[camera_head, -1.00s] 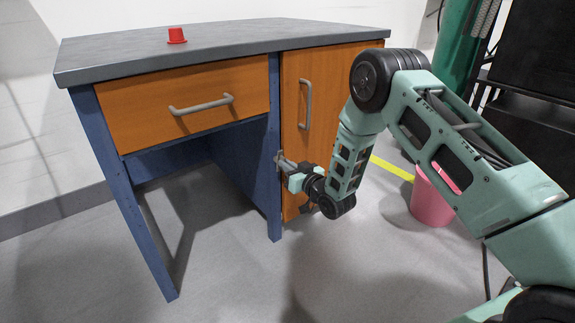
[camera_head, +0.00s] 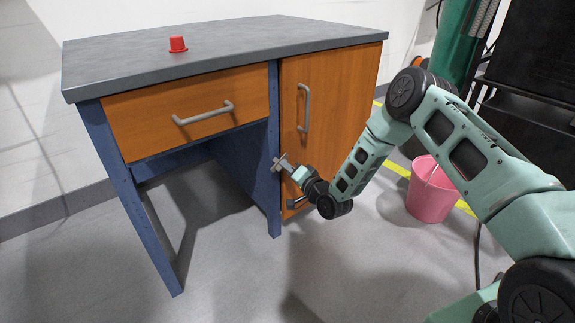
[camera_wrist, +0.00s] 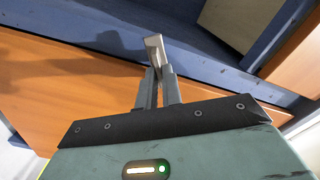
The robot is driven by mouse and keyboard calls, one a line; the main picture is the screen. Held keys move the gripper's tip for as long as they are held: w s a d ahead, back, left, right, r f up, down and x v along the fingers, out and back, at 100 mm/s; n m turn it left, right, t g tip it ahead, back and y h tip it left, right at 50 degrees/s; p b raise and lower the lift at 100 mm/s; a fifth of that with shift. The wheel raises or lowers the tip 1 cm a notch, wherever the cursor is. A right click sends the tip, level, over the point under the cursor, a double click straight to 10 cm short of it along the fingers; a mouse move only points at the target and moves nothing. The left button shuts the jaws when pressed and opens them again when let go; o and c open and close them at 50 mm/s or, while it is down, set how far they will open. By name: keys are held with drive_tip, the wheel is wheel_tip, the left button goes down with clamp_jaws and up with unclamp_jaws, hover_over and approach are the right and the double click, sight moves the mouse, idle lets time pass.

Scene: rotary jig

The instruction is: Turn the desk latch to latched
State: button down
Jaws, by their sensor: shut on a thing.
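The desk latch (camera_head: 279,161) is a small grey metal piece at the blue post beside the desk's right-hand orange door. It also shows in the wrist view (camera_wrist: 154,47) as a pale, slightly tilted bar. My gripper (camera_head: 287,166) reaches it from the right and front, with its fingertips at the latch. In the wrist view my gripper's two fingers (camera_wrist: 158,80) are close together on the latch's near end. The fingers hide part of the latch, and its exact angle is hard to read in the head view.
The desk (camera_head: 225,48) has a drawer handle (camera_head: 203,113) and an upright door handle (camera_head: 304,108). Another handle sits low behind my wrist. A red cup-like object (camera_head: 178,44) stands on top. A pink bucket (camera_head: 432,190) stands at the right. Floor in front is clear.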

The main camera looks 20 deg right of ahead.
drive_tip(key=m, duration=0.4)
drive_tip(key=m+p, duration=0.1)
drive_tip(key=m, duration=0.1)
drive_tip(key=shift+s+f, duration=0.1)
drive_tip(key=shift+f, duration=0.15)
drive_tip(key=shift+m, duration=0.3)
drive_tip(key=c, duration=1.6)
unclamp_jaws()
drive_tip(key=shift+o, duration=0.2)
drive_tip(key=p+v, duration=0.5)
drive_tip(key=v, duration=1.2)
drive_tip(key=shift+s, duration=0.15)
drive_tip(key=shift+d+r, duration=0.1)
